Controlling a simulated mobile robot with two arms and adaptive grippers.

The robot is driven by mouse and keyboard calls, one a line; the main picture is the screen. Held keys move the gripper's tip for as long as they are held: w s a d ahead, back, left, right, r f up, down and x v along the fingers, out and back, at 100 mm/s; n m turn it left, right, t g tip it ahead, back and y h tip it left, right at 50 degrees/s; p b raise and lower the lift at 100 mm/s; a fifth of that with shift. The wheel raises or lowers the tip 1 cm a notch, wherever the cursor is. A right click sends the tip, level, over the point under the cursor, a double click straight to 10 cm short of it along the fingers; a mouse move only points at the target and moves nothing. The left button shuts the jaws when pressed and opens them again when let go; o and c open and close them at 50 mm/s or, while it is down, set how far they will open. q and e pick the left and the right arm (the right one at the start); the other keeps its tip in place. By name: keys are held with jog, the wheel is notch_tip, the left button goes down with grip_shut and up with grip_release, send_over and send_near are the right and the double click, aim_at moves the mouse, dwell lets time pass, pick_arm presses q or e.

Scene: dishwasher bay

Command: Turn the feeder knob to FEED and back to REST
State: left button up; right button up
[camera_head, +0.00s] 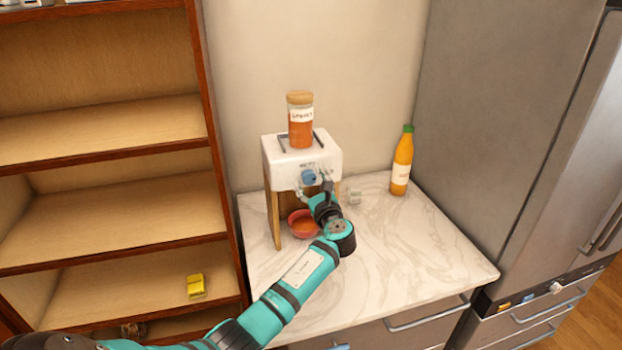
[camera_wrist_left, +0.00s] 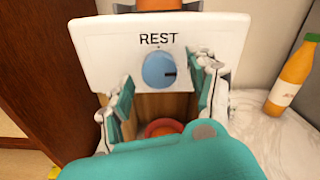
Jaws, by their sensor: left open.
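The white feeder (camera_head: 290,152) stands on the marble counter against the wall. Its round blue knob (camera_head: 308,177) is on the front face. In the left wrist view the knob (camera_wrist_left: 156,70) sits below the word REST and a small dot. A short dark mark on the knob lies at its right side, not up at REST. No FEED label shows. My left gripper (camera_head: 315,186) is in front of the feeder. In the left wrist view its open fingers (camera_wrist_left: 165,88) stand on either side of the knob, slightly low, with gaps. My right gripper is not in view.
A labelled jar (camera_head: 300,128) stands on top of the feeder. A red bowl (camera_head: 302,224) sits beneath it. An orange bottle (camera_head: 402,162) stands to the right. A wooden shelf (camera_head: 110,130) is left, a steel fridge (camera_head: 490,120) right. The counter's front right (camera_head: 420,255) is clear.

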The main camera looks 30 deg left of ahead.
pick_arm(q)
jog(key=shift+w+a, duration=0.35)
jog(key=shift+a, duration=0.05)
jog(key=c, duration=1.1)
jog(key=shift+c, duration=0.2)
